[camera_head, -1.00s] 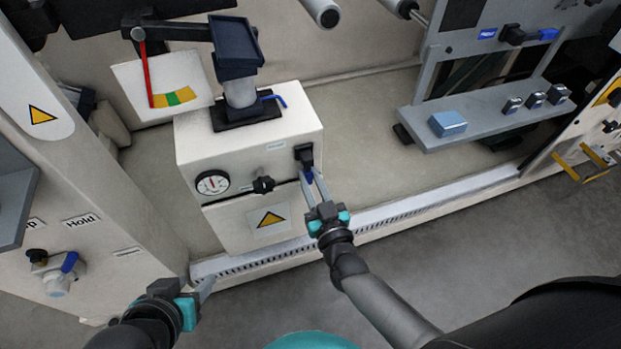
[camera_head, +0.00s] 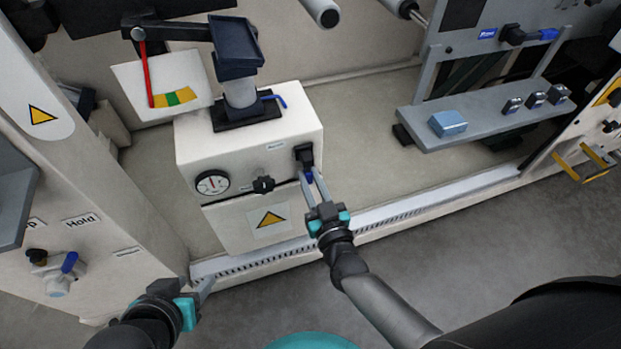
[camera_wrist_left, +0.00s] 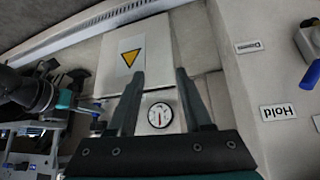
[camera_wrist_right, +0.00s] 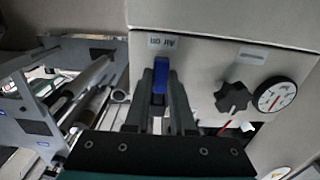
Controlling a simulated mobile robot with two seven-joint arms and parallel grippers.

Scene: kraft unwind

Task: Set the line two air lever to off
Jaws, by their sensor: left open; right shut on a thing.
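The air lever is a blue handle (camera_wrist_right: 160,76) on a black mount (camera_head: 304,154) at the right of the cream box's front face. In the right wrist view a label (camera_wrist_right: 163,42) reading "Air on" sits by it. My right gripper (camera_head: 314,182) is shut on the blue handle, with a finger on each side of it. In the head view the handle points down from its mount, mostly hidden by the fingers. My left gripper (camera_head: 208,286) is open and empty at the lower left, apart from the box; its fingers also show in the left wrist view (camera_wrist_left: 158,80).
The cream box (camera_head: 230,155) also carries a round gauge (camera_head: 212,182), a black knob (camera_head: 263,184) and a small blue lever (camera_head: 276,99) on top. A panel with a blue-handled valve (camera_head: 68,263) stands at left. A grey shelf (camera_head: 480,125) is at right.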

